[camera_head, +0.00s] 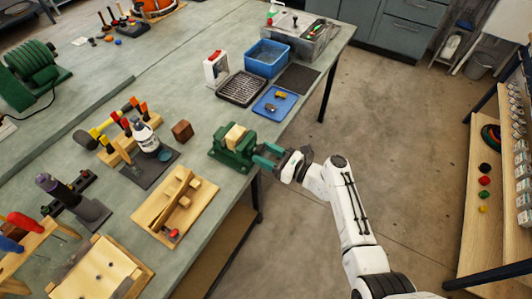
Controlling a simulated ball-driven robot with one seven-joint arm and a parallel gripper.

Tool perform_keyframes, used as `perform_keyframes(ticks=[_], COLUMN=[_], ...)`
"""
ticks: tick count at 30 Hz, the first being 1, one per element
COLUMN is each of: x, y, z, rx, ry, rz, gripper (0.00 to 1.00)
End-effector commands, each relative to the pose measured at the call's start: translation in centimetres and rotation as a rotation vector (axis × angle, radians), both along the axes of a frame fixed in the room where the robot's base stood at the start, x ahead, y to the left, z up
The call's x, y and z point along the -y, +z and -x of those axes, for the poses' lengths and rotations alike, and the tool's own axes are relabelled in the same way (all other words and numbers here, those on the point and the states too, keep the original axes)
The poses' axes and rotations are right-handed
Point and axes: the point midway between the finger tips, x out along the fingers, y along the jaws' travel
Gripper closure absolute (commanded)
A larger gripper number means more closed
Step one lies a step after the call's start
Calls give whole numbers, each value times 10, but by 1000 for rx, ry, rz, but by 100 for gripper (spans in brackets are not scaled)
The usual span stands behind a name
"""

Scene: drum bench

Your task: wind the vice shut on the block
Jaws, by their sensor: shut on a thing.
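A green vice (232,156) stands at the right edge of the grey-green bench. A pale wooden block (236,135) sits between its jaws. Whether the jaws touch the block on both sides is too small to tell. My gripper (275,157) is at the vice's right side, where the vice handle would be, and is shut on it. The handle itself is mostly hidden by my gripper's fingers. My white arm reaches in from the lower right, beyond the bench edge.
A brown wooden cube (182,130) lies left of the vice. A wooden jig board (174,207) is in front. A blue tray (276,103), a black rack (242,88) and a blue bin (266,58) stand behind.

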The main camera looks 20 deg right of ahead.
Motion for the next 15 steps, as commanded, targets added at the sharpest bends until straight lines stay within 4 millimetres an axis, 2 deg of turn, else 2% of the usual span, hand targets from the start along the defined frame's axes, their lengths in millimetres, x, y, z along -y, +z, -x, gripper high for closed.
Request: perform_keyframes(ticks=[1,11,12,15], x=[3,3,3,2], y=[-5,-6,-6,-5], z=[3,3,3,3], rx=[-11,-13,-13,-12], ry=[-6,-5,-5,-5], rz=[-2,-3,-2,-2], gripper=[77,77,46,36])
